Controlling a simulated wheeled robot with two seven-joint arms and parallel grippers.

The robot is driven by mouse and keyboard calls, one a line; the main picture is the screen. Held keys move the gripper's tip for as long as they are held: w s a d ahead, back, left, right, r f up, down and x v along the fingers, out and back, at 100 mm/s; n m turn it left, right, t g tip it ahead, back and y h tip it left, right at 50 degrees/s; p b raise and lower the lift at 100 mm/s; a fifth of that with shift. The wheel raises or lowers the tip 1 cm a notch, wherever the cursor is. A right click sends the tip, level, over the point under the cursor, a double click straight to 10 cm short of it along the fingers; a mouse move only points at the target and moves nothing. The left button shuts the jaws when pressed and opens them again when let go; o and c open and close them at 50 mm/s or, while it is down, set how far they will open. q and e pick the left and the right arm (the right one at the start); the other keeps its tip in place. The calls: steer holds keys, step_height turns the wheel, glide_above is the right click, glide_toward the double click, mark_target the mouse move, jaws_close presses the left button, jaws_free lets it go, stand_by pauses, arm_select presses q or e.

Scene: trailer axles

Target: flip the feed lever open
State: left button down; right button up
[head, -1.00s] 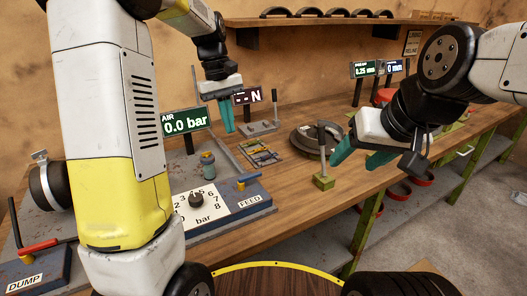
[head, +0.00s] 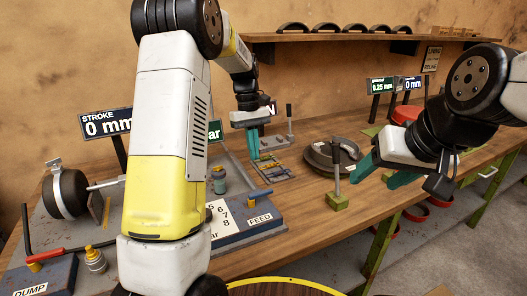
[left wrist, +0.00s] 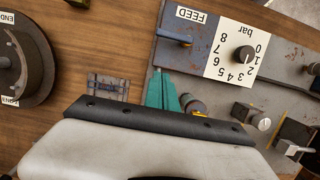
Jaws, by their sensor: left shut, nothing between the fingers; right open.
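The feed lever has a blue handle (head: 262,193) on a yellow pivot (head: 247,195), on the blue-grey panel (head: 265,230) beside the FEED label (head: 260,218). In the left wrist view the feed lever (left wrist: 174,37) lies just beyond my fingertips, beside the FEED label (left wrist: 191,15). My left gripper (head: 255,157), teal-fingered, is shut and empty, behind and above the lever in the head view and apart from it. It also shows in the left wrist view (left wrist: 161,80). My right gripper (head: 377,175) is open and empty over the bench at right, by an upright grey lever.
A dial with numbers (left wrist: 243,55) sits beside the feed lever. A small capped bottle (head: 219,180) stands behind the panel. The upright lever on a green block (head: 337,203) and a round dark part (head: 330,157) are to the right. The dump lever (head: 45,255) is at left.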

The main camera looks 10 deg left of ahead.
arm_select(q)
steer(key=x, duration=0.7)
steer(key=shift+f, duration=0.25)
steer(key=shift+s+d, duration=0.75)
steer(key=shift+s, duration=0.35)
steer(key=shift+s+d, duration=0.4)
steer(key=shift+s, duration=0.2)
